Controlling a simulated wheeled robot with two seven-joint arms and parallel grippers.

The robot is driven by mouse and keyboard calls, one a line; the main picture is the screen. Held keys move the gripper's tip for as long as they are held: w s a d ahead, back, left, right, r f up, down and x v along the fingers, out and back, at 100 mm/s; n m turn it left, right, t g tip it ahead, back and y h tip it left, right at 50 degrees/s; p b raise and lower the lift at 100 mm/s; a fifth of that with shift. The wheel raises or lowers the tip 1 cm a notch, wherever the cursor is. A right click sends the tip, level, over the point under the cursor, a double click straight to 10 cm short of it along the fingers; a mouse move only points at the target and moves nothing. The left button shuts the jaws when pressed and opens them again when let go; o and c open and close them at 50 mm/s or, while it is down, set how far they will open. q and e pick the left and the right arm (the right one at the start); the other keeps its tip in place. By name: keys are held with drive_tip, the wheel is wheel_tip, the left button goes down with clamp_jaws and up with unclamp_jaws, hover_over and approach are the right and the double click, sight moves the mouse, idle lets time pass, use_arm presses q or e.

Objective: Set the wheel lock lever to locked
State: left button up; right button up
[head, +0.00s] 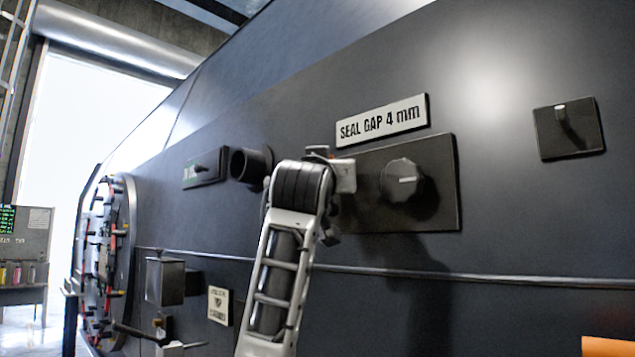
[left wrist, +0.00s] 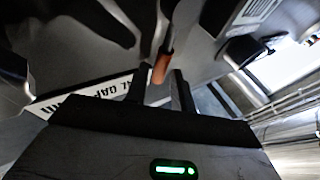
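In the left wrist view, a thin lever with an orange-red end (left wrist: 161,66) lies between the two dark fingers of my left gripper (left wrist: 160,86). The fingers stand apart, with gaps beside the lever; I cannot tell whether either touches it. In the head view, my left arm rises in front of the dark machine wall, and its wrist hides most of the gripper and the lever.
A plate with a round black knob (head: 403,180) is right of my wrist, under a "SEAL GAP 4 mm" sign (head: 382,120). A switch plate (head: 569,128) is farther right. A short black cylinder (head: 249,165) and small lever plate (head: 205,168) are left. A box (head: 165,281) protrudes lower left.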

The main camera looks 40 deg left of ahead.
use_arm(q)
drive_tip(key=b+v, duration=0.3)
drive_tip(key=v, duration=1.1)
drive_tip(key=shift+b, duration=0.4)
use_arm(e)
drive_tip(key=shift+w+a+f+m+y, duration=0.15)
drive_tip(key=shift+a+f+m+y, duration=0.2)
drive_tip(key=shift+f, duration=0.2)
use_arm(q)
drive_tip(key=shift+f, duration=0.1)
